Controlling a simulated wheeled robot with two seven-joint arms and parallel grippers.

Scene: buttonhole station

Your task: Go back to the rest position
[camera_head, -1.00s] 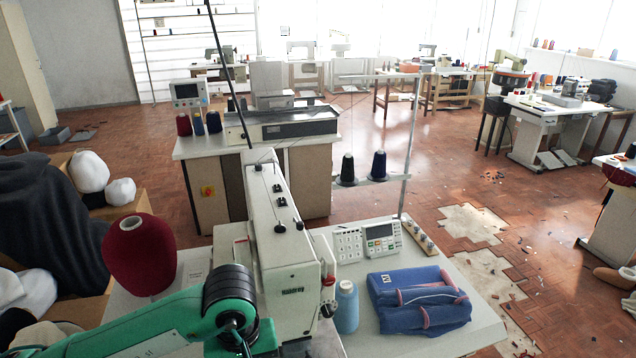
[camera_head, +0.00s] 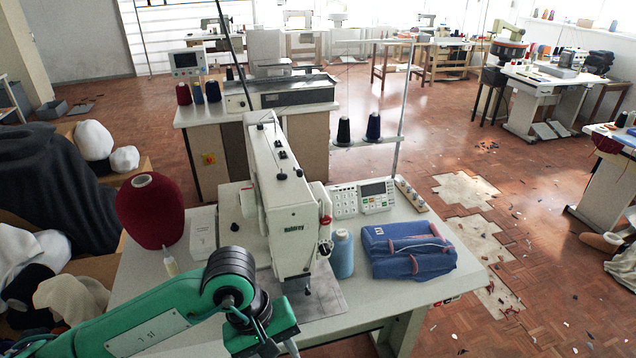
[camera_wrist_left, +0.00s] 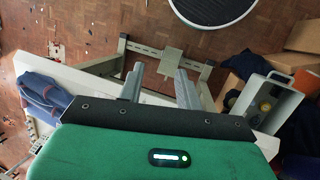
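My left arm, green with black joints, comes in from the bottom left in the head view, in front of the near table. Its gripper is not clearly visible there. In the left wrist view my left gripper (camera_wrist_left: 160,86) has its two grey fingers apart with nothing between them, above the floor and table legs. The white buttonhole machine (camera_head: 290,215) stands on the near table (camera_head: 408,297). A folded blue garment (camera_head: 408,250) lies on the table to the right of the machine. My right gripper is in neither view.
A dark red thread cone (camera_head: 150,212), a blue spool (camera_head: 342,254) and a control panel (camera_head: 363,197) are on the near table. A thread stand rises behind it. Boxes and dark cloth (camera_head: 50,185) crowd the left. The floor to the right is mostly open, with scattered scraps.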

